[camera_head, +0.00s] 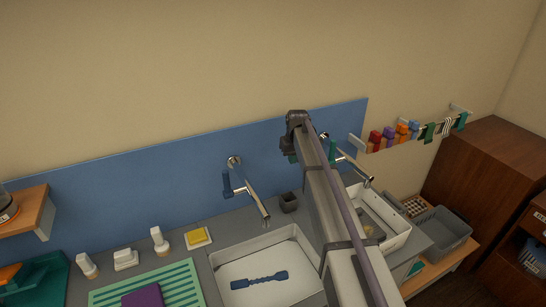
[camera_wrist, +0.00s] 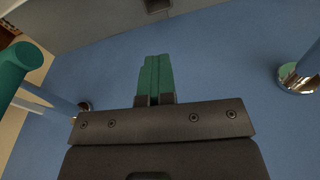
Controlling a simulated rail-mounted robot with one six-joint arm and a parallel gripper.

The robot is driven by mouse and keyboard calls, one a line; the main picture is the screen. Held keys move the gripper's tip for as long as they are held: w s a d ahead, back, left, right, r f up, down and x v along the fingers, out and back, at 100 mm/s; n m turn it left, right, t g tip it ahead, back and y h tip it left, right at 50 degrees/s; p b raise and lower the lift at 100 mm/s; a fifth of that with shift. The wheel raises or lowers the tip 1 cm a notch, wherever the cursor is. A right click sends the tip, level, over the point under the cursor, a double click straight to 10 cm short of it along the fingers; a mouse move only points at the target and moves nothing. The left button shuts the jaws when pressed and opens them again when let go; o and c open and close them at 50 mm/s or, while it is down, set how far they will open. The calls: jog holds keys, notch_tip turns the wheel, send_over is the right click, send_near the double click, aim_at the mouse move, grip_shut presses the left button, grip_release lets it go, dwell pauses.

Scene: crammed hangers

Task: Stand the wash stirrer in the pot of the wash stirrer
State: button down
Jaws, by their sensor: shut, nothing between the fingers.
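A blue double-ended tool, which looks like the wash stirrer (camera_head: 258,281), lies flat in the left white sink (camera_head: 230,255). A small dark square pot (camera_head: 289,202), which looks like its pot, stands on the grey counter behind that sink, near the blue backsplash. My gripper (camera_head: 291,157) hangs at the end of my arm in front of the backsplash, above and behind the pot. In the wrist view its green fingers (camera_wrist: 155,78) are together and hold nothing. A dark object is cut off at that view's top edge; I cannot tell if it is the pot.
A tap with a blue handle (camera_head: 227,184) reaches over the left sink. Another tap with a green handle (camera_head: 332,151) stands right of my arm, close to my gripper. A right sink (camera_head: 398,238), a grey basket (camera_head: 441,232), a yellow sponge (camera_head: 198,237) and a green drying mat (camera_head: 185,284) also show.

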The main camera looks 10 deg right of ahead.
jog(key=s+f+m+b, duration=0.1)
jog(key=s+f+b, duration=0.3)
jog(key=s, duration=0.9)
jog(key=s+f+b, duration=0.4)
jog(key=s, duration=0.9)
jog(key=s+f+m+g+b, duration=0.1)
jog(key=s+f+b, duration=0.3)
jog(key=s, duration=1)
jog(key=shift+f+m, duration=0.2)
jog(key=shift+m, duration=0.1)
jog(key=c, duration=1.9)
grip_release()
jog(key=shift+w+r, duration=0.1)
jog(key=shift+w, duration=0.05)
jog(key=shift+o, duration=1)
jog(key=shift+w, duration=0.1)
jog(key=shift+o, duration=1.4)
jog(key=shift+r, duration=0.15)
jog(key=o, duration=0.8)
